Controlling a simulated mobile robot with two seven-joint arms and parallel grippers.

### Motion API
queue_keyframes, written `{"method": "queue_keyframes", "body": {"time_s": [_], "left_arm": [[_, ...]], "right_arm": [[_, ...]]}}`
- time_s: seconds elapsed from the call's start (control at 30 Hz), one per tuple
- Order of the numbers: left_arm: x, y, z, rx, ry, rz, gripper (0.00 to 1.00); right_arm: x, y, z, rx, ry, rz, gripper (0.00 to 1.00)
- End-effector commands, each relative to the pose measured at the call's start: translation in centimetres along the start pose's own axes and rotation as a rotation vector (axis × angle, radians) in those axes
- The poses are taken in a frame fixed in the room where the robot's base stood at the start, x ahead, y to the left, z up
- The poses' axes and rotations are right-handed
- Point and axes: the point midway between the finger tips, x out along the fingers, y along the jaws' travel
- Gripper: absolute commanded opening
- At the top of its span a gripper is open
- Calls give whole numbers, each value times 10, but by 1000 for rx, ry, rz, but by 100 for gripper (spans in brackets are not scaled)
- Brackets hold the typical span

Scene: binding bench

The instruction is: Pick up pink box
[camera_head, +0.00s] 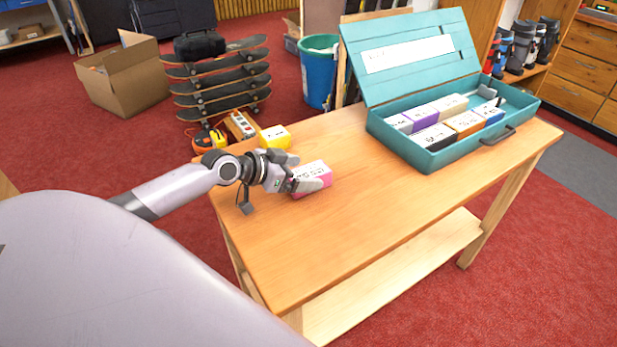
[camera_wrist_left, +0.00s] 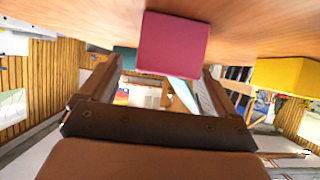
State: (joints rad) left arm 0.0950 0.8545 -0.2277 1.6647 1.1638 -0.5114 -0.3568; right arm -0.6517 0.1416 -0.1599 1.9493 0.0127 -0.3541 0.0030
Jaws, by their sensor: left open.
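The pink box (camera_head: 312,169), with a white lettered top, sits on the wooden table (camera_head: 340,240) near its left side. My left gripper (camera_head: 306,173) is open at the box, with one finger in front of its near side. In the left wrist view, the pink box (camera_wrist_left: 172,45) shows a plain pink face ahead of the open fingers (camera_wrist_left: 160,85), roughly between them. I cannot tell whether either finger touches it. My right gripper is out of view.
A yellow box (camera_head: 275,137) stands just behind the gripper; it shows at the right of the left wrist view (camera_wrist_left: 288,75). An open teal case (camera_head: 430,150) holding several boxes stands at the table's back right. The table's front middle is clear.

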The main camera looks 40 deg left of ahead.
Motion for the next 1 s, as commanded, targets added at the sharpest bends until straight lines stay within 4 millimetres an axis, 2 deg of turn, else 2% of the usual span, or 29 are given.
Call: {"method": "queue_keyframes", "body": {"time_s": [0.2,0.5,0.53,0.7,0.73,1.0], "left_arm": [[23,-1,-1,-2,1,0,90],[27,0,-1,1,0,1,90],[27,0,-1,1,0,1,87],[27,0,-1,0,0,1,32],[26,0,-1,0,0,1,28],[26,-1,-2,1,1,0,27]], "right_arm": [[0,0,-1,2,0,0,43],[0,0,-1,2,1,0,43],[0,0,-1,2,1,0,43],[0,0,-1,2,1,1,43],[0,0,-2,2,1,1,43],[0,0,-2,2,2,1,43]]}}
